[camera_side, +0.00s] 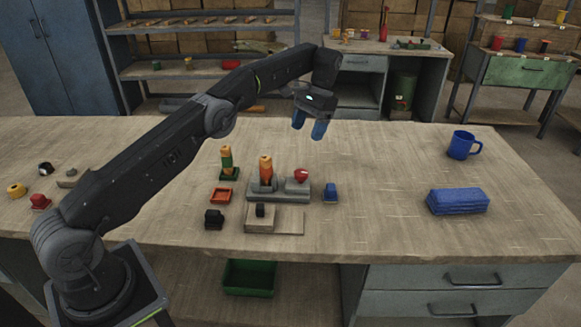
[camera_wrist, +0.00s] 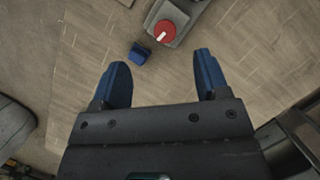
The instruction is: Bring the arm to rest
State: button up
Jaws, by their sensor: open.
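My gripper (camera_side: 309,128) hangs in the air above the back part of the workbench (camera_side: 400,240), its blue fingers pointing down. In the wrist view my gripper (camera_wrist: 161,80) has its two blue fingers wide apart with nothing between them. Below it on the bench is a grey fixture (camera_side: 280,196) with an upright orange-topped piece (camera_side: 266,170) and a red knob (camera_side: 301,175). The red knob also shows at the top of the wrist view (camera_wrist: 165,31). A small blue block (camera_side: 330,193) sits right of the fixture and shows in the wrist view (camera_wrist: 138,53).
A green-based spool post (camera_side: 227,162), a red tray (camera_side: 221,196), a black block (camera_side: 214,219) and a wooden board (camera_side: 275,220) sit near the fixture. A blue mug (camera_side: 463,145) and a folded blue cloth (camera_side: 457,201) stand at right. The bench between is clear.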

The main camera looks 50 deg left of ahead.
jog(key=s+d+r+t, duration=0.3)
jog(key=s+r, duration=0.4)
jog(key=r, duration=0.2)
jog(key=s+d+r+t, duration=0.2)
jog(key=s+d+r, duration=0.1)
jog(key=s+r, duration=0.45)
jog(key=s+d+f+t, duration=0.1)
jog(key=s+f+t, duration=0.1)
jog(key=s, duration=0.9)
jog(key=s+d+f+t, duration=0.2)
jog(key=s+f, duration=0.2)
jog(key=s, duration=0.7)
jog(key=shift+f+t, duration=0.3)
